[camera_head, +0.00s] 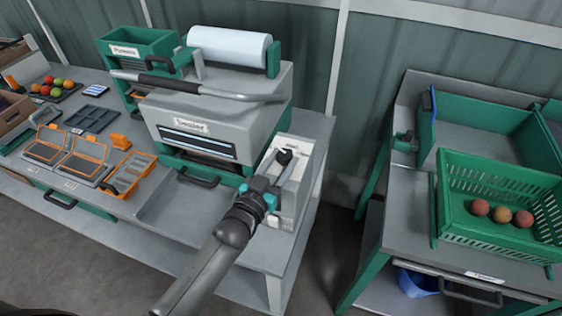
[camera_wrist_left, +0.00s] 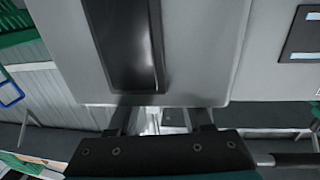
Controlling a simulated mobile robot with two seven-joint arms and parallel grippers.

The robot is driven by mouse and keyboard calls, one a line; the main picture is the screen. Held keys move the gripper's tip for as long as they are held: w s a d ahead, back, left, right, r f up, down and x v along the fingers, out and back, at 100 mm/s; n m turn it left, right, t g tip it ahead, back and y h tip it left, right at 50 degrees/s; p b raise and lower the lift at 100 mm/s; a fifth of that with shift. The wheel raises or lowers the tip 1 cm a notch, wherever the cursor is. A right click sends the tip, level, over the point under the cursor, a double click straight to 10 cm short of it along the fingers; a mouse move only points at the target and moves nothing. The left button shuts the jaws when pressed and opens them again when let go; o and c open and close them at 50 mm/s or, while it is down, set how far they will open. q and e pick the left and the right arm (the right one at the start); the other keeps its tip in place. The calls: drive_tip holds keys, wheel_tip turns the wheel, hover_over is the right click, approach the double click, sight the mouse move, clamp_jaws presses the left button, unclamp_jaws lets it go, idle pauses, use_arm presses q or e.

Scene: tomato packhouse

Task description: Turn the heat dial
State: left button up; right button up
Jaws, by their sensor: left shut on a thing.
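The pale control box (camera_head: 296,183) stands at the right end of the bench, beside the sealer. My left gripper (camera_head: 268,190) reaches up to its front side and is shut there. The heat dial itself is hidden behind the gripper, and what shows fits a hold on it. In the left wrist view the two fingers (camera_wrist_left: 162,122) end right under a grey housing (camera_wrist_left: 200,50) with a dark recessed strip. The dial cannot be made out there either. A black knob-like part (camera_head: 284,156) sits on top of the box. My right gripper is not in view.
The sealer (camera_head: 215,115) with its long bar handle and white roll (camera_head: 229,46) stands left of the box. Orange-framed trays (camera_head: 66,152) lie farther left. A green crate (camera_head: 490,227) with several peach-coloured fruits stands on the right table, across a floor gap.

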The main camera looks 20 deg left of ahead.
use_arm(q)
clamp_jaws()
drive_tip(key=shift+a+m+h, duration=0.15)
drive_tip(key=shift+m+h, duration=0.35)
drive_tip(key=shift+h, duration=0.3)
drive_tip(key=shift+w+a+m+g+h+b, duration=0.15)
drive_tip(key=shift+m+g+h+b, duration=0.1)
drive_tip(key=shift+m+h, duration=0.2)
drive_tip(key=shift+s+a+m+g+h+b, duration=0.15)
drive_tip(key=shift+m+g+h, duration=0.15)
drive_tip(key=shift+h, duration=0.25)
drive_tip(key=h, duration=0.1)
drive_tip(key=m+g+h+b, duration=0.1)
drive_tip(key=m+h+b, duration=0.1)
drive_tip(key=shift+w+a+f+m+g+h, duration=0.1)
drive_tip(key=shift+w+a+m+g+h, duration=0.15)
drive_tip(key=shift+g+h, duration=0.1)
drive_tip(key=m+g+h+b, duration=0.1)
drive_tip(key=g+h+b, duration=0.1)
drive_tip(key=m+g+h+b, duration=0.1)
drive_tip(key=m+g+b, duration=0.1)
drive_tip(key=b, duration=0.1)
drive_tip(key=m+g+h+b, duration=0.2)
drive_tip(key=b, duration=0.1)
drive_tip(key=shift+w+a+h, duration=0.3)
drive_tip(key=shift+w+h, duration=0.05)
drive_tip(key=shift+w, duration=0.05)
drive_tip(key=shift+w+m+g+h+b, duration=0.1)
drive_tip(key=shift+m+g+h+b, duration=0.4)
drive_tip(key=shift+m+g+b, duration=0.65)
